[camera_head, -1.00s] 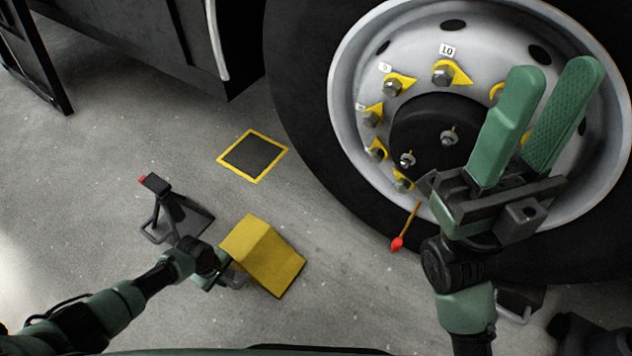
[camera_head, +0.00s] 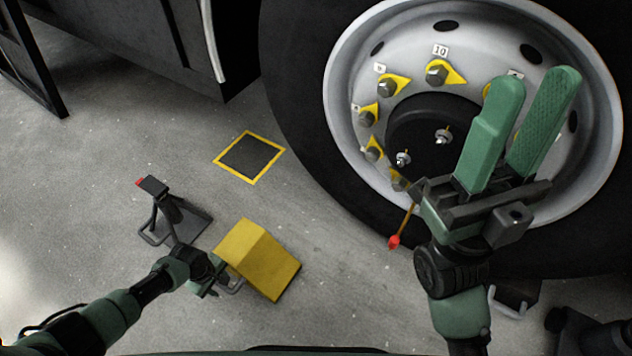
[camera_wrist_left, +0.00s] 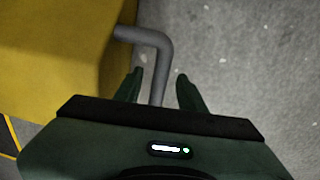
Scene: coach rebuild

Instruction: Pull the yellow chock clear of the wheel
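The yellow chock (camera_head: 258,260) stands on the floor, with bare floor between it and the wheel (camera_head: 470,120). Its bent grey handle (camera_head: 236,287) sticks out on the near left side. My left gripper (camera_head: 216,287) is at this handle. In the left wrist view the grey handle (camera_wrist_left: 160,72) runs between the two fingers (camera_wrist_left: 158,88), with a gap visible on each side, so the gripper is open around it. The chock's yellow side (camera_wrist_left: 60,60) fills the upper left there. My right gripper (camera_head: 533,92) is open and empty, raised in front of the wheel.
A dark stand with a red tip (camera_head: 168,212) is close to the chock's left. A yellow-edged dark square (camera_head: 219,163) marks the floor behind it. A red-ended stick (camera_head: 394,242) hangs by the tyre. A dark object with a grey handle (camera_head: 515,297) is at the tyre's foot.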

